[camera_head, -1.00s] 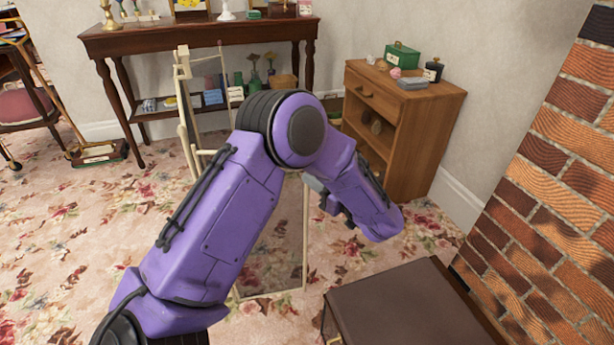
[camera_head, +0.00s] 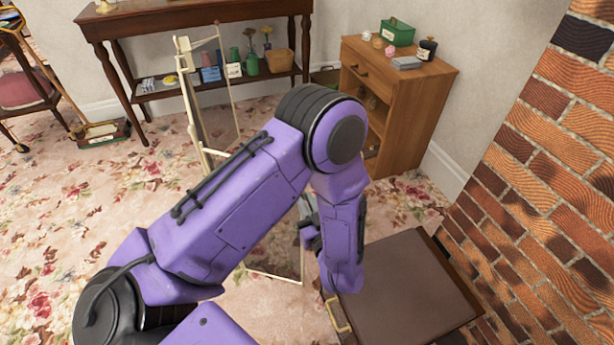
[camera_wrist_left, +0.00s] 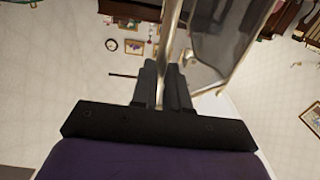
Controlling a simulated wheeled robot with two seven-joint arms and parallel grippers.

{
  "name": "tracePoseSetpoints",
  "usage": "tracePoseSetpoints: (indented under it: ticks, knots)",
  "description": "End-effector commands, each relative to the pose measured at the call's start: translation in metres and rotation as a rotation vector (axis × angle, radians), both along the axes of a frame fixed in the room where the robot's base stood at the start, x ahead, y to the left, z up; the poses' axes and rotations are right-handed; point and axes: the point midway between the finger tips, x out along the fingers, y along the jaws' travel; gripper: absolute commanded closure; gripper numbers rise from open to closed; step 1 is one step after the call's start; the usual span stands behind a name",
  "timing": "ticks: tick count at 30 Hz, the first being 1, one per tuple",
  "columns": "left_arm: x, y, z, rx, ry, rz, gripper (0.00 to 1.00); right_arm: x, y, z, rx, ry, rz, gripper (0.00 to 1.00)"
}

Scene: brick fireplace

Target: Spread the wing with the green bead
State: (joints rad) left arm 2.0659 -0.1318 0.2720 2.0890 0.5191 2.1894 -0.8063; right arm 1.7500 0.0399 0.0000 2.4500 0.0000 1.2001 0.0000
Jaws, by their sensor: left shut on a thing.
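A folding screen with a pale cream frame and dark, see-through panels stands on the carpet. In the head view its far wing (camera_head: 214,105) rises left of my arm, and its near wing (camera_head: 277,253) shows below the arm, partly covered. My left gripper (camera_wrist_left: 165,70) is shut on a pale upright post (camera_wrist_left: 171,28) of the screen in the left wrist view. A dark panel (camera_wrist_left: 222,38) lies right of that post. In the head view my left arm hides much of the screen, and the fingertips are not clear. I cannot make out the green bead. My right gripper is not in view.
A brown-topped low table (camera_head: 405,290) stands close to the right of my arm, by the brick wall (camera_head: 550,170). A wooden cabinet (camera_head: 425,110) and a dark console table (camera_head: 190,22) stand behind. Floral carpet (camera_head: 70,210) is open to the left.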

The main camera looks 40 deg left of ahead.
Motion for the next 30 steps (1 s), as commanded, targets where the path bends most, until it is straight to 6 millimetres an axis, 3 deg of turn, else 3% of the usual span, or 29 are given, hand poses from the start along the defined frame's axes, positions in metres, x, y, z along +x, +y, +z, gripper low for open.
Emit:
tracePoseSetpoints:
  ticks: [16, 17, 19, 30]
  knots:
    - [-0.009, -0.003, -0.001, 0.002, 0.001, 0.002, 1.00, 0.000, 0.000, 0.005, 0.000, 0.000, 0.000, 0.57]
    - [-0.009, -0.003, -0.001, 0.003, 0.001, 0.002, 0.83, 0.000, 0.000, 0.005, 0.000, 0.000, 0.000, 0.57]
    - [-0.009, -0.003, -0.001, 0.003, 0.001, 0.001, 0.60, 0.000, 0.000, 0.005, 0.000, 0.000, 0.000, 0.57]
    - [-0.012, -0.011, 0.000, 0.002, 0.001, -0.004, 0.60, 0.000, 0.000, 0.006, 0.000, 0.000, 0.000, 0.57]
